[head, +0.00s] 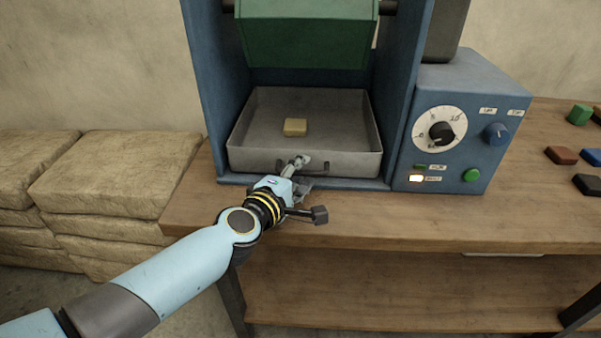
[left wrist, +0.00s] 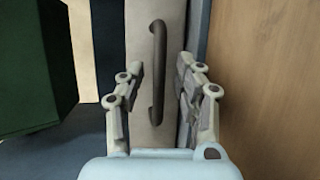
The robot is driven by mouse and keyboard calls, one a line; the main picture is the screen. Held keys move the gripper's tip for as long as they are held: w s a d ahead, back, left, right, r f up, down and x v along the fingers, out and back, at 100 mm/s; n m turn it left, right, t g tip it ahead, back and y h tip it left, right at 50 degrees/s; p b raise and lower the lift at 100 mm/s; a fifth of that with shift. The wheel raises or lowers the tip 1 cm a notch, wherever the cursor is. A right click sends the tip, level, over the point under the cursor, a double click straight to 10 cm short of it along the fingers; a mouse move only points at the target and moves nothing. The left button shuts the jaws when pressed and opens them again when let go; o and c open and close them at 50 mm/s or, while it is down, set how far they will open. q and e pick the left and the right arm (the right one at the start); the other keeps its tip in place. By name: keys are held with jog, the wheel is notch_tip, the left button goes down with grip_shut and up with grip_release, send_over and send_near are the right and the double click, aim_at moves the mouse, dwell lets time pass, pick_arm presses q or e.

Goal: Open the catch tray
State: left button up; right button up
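The catch tray (head: 352,166) is a shallow grey metal tray at the bottom of the blue machine, with a tan block (head: 295,127) lying inside. Its dark bar handle is on the front wall, partly hidden by my gripper in the head view. My left gripper (head: 300,163) is at this handle. In the left wrist view, the handle (left wrist: 158,72) stands between the two spread fingers of my left gripper (left wrist: 158,80), with a gap on each side. The fingers are open and look close to the tray front. My right gripper is not in view.
A green hopper-like part (head: 307,32) hangs above the tray. A control box (head: 462,130) with a dial and buttons stands to the right. Several coloured blocks (head: 560,155) lie at the far right. The wooden bench (head: 400,215) is clear in front of the machine.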

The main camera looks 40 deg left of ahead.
pick_arm(q)
grip_shut()
dwell(0.3)
